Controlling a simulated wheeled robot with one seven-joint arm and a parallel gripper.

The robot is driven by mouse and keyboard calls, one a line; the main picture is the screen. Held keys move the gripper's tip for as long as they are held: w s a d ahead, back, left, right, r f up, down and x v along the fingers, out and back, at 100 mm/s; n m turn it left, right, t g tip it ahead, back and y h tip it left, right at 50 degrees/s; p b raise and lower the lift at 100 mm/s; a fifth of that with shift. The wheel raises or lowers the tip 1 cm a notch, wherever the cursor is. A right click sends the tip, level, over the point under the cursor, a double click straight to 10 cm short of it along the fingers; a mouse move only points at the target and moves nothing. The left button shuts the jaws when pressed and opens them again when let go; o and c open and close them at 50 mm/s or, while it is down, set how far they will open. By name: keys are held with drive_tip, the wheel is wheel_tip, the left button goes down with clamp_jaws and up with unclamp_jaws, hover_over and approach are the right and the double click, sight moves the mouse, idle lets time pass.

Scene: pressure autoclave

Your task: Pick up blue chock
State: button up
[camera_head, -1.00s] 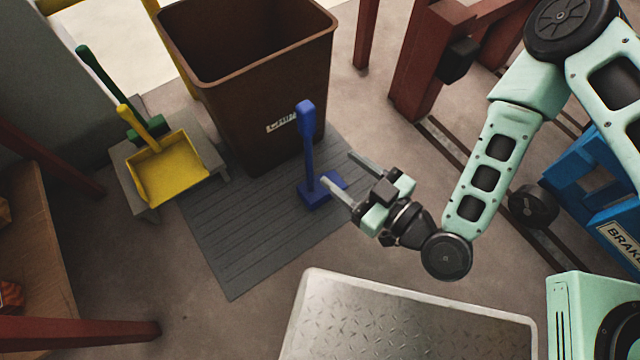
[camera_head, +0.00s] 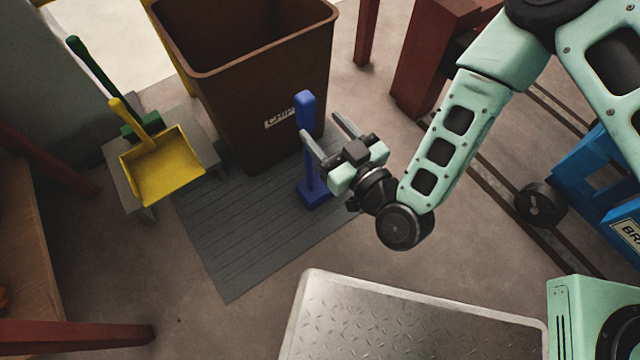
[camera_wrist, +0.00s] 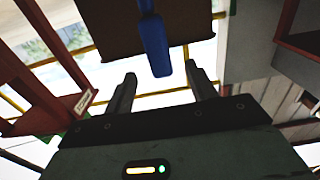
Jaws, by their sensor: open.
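The blue chock (camera_head: 308,150) stands on the grey slatted mat in the head view, with a foot at the bottom and an upright handle with a thicker top. It also shows in the wrist view (camera_wrist: 154,45), where its handle end lies ahead of and between the fingers. My gripper (camera_head: 321,137) is open, its two fingers pointing towards the upper part of the handle. In the wrist view my gripper (camera_wrist: 160,82) has nothing between its fingertips. One finger overlaps the handle in the head view; contact cannot be told.
A brown bin (camera_head: 250,90) stands close behind the chock on the grey mat (camera_head: 235,235). A yellow dustpan (camera_head: 165,168) rests on a small grey stand at left. A metal tread-plate surface (camera_head: 400,325) is in front. Red posts and a blue cart (camera_head: 600,175) stand at right.

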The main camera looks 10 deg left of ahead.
sight(310, 112)
drive_tip(key=shift+r+b+x, duration=0.1)
drive_tip(key=shift+b+x, duration=0.75)
drive_tip(key=shift+x, duration=0.95)
drive_tip(key=shift+r+b+x, duration=0.15)
drive_tip(key=shift+b+x, duration=0.65)
drive_tip(key=shift+x, duration=1)
drive_tip(key=shift+c, duration=0.3)
clamp_jaws()
